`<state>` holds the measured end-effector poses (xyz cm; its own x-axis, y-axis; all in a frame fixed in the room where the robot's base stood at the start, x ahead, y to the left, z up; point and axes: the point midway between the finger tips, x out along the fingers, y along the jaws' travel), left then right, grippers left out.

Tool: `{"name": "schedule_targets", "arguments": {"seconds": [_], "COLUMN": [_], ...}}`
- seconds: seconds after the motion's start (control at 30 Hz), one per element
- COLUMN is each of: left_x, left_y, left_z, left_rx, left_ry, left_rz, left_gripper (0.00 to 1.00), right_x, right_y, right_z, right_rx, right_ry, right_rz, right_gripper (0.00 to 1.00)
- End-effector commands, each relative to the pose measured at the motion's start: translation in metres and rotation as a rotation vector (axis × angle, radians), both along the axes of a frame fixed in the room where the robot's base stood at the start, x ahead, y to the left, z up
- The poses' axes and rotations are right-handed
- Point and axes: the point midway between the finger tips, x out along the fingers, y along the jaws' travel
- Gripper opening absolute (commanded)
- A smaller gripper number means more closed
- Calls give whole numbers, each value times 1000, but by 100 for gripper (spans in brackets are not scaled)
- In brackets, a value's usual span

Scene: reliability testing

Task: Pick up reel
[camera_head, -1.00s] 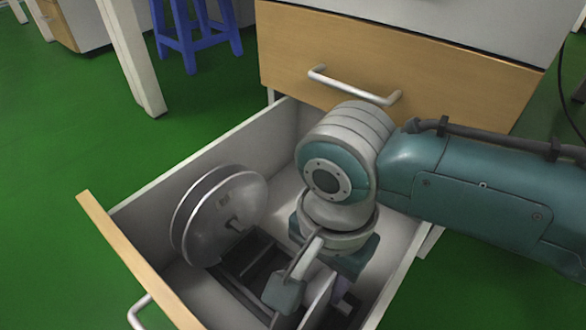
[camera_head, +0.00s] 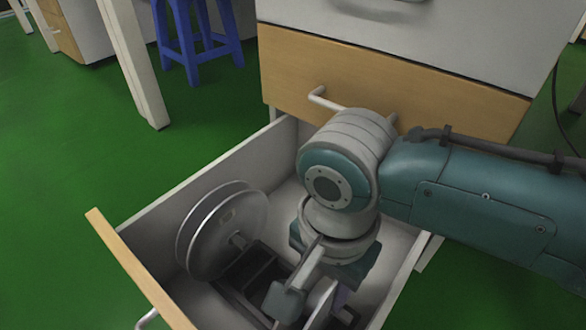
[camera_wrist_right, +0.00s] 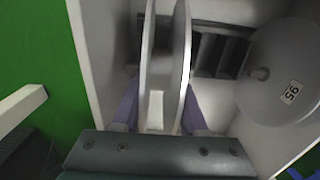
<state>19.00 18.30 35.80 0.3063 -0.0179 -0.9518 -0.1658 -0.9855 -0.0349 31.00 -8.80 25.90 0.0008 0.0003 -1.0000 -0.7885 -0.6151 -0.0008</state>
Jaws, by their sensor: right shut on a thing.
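My right gripper (camera_head: 318,298) reaches down into an open drawer (camera_head: 172,228). In the right wrist view my right gripper (camera_wrist_right: 160,108) has a purple finger on each side of a grey reel (camera_wrist_right: 181,55), seen edge-on, and is shut on it. In the head view this reel is mostly hidden by my wrist. A second grey reel (camera_head: 228,232) stands upright at the drawer's left side. It also shows at the right of the wrist view (camera_wrist_right: 285,72), with a number label. My left gripper is not in view.
A dark slotted rack (camera_head: 252,272) lies in the drawer between the reels. The drawer walls stand close around my gripper. The cabinet's wooden front (camera_head: 285,75) with a handle is behind my wrist. A blue stool (camera_head: 195,45) stands at the back left.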

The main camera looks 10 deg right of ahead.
Motion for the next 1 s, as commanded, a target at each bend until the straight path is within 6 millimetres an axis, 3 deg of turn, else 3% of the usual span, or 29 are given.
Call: {"name": "schedule_targets", "arguments": {"seconds": [0.03,0.6,0.8,1.0], "left_x": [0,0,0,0], "left_y": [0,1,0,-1], "left_z": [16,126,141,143], "left_rx": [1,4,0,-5], "left_ry": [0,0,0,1], "left_rz": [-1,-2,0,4], "left_gripper": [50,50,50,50], "right_x": [0,0,0,0], "right_y": [1,1,1,0], "right_z": [18,151,172,176], "right_rx": [2,3,1,0], "right_ry": [-1,0,0,0], "right_rz": [0,0,0,0], "right_gripper": [0,0,0,0]}}
